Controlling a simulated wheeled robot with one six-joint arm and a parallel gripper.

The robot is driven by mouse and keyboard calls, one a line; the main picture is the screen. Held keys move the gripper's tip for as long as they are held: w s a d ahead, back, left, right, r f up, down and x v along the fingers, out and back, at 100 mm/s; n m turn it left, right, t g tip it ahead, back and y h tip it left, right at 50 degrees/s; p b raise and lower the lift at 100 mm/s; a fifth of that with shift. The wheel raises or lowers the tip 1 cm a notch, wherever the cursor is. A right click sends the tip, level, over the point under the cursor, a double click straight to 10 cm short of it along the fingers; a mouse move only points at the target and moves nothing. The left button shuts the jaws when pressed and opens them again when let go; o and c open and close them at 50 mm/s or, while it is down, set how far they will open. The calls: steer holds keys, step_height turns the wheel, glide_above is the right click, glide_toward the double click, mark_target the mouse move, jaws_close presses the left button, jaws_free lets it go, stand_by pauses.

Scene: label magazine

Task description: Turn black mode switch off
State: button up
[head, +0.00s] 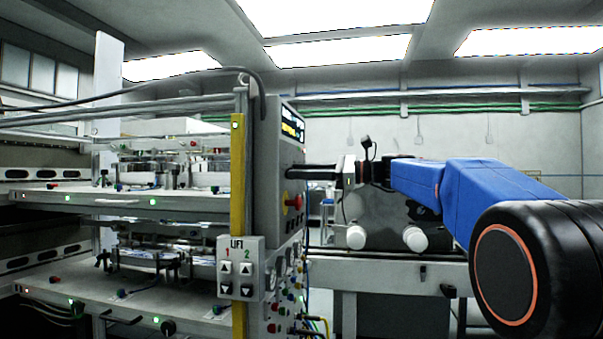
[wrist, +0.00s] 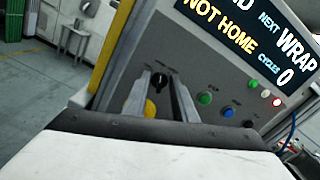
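The black mode switch (wrist: 160,80) is a small round knob on the grey control panel (wrist: 215,75), seen in the wrist view. My gripper (wrist: 161,85) is at the panel with one finger on each side of the knob. The fingers stand apart, and a narrow gap seems to show beside the knob; contact is unclear. In the head view my gripper (head: 297,173) reaches in from the right to the panel's face. The switch cannot be made out there, and its exact pointing direction is hard to read.
A red emergency button (head: 293,202) on yellow sits just below my gripper. A green button (wrist: 205,98), a blue button (wrist: 228,111) and a display (wrist: 245,40) reading NOT HOME are beside the switch. A LIFT box (head: 241,267) hangs at the panel's lower left.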

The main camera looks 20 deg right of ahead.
jaws_close()
steer(key=shift+n, duration=0.3)
steer(key=shift+s+a+f+n, duration=0.1)
steer(key=shift+n, duration=1.95)
steer(key=shift+s+a+f+n, duration=0.1)
steer(key=shift+n, duration=1.95)
jaws_free()
steer(key=shift+d, duration=0.1)
